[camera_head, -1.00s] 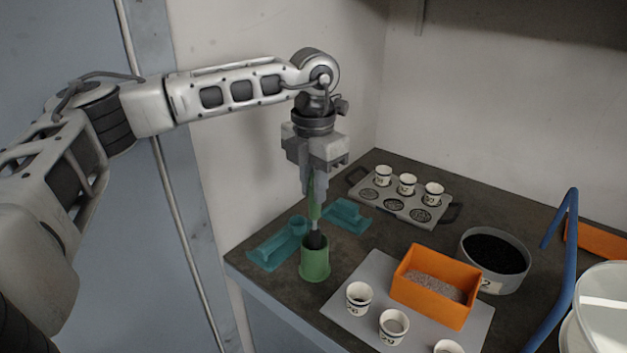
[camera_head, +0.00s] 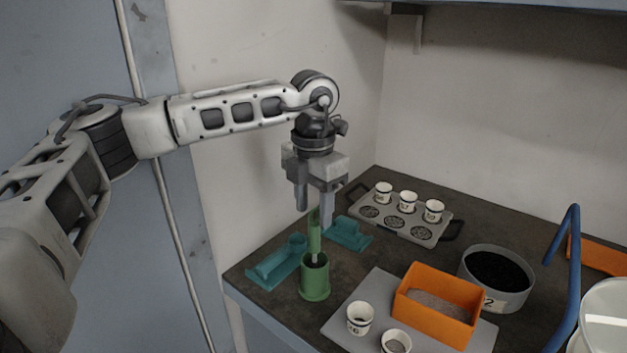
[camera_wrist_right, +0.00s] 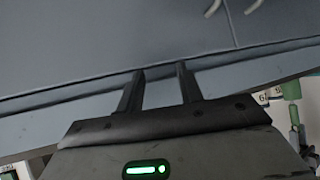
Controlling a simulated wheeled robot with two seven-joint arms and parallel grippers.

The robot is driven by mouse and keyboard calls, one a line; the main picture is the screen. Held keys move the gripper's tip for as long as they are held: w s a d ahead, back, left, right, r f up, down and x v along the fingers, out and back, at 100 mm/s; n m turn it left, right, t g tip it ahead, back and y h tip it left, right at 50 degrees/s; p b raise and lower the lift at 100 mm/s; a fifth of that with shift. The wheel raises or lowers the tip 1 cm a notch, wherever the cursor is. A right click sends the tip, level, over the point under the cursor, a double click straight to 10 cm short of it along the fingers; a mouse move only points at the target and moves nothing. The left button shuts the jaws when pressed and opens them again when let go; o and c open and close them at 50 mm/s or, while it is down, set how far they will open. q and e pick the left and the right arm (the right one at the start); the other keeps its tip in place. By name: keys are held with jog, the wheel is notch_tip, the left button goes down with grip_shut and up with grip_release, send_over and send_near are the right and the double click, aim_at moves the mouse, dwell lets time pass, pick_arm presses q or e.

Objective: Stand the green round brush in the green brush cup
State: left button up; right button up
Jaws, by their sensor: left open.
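The green round brush (camera_head: 314,236) stands nearly upright in the green brush cup (camera_head: 315,284), handle up, its bristle end hidden inside the cup. The cup stands on the dark bench near its left front edge. My left gripper (camera_head: 314,214) is open above the cup, pointing down, with its fingers apart on either side of the top of the brush handle. My right gripper (camera_wrist_right: 160,72) shows in the right wrist view with its fingers apart and nothing between them, over a blue-grey surface.
Teal holders (camera_head: 277,266) (camera_head: 349,236) lie beside and behind the cup. An orange tray (camera_head: 437,326) and white cups (camera_head: 360,318) stand on a grey mat to the right. Behind are a rack of cups (camera_head: 420,232), a round black-filled pan (camera_head: 497,270) and a blue bar (camera_head: 560,270).

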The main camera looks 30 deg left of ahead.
pick_arm(q)
notch_tip(320, 180, up, 16)
jog(key=shift+f, duration=0.2)
dwell(0.9)
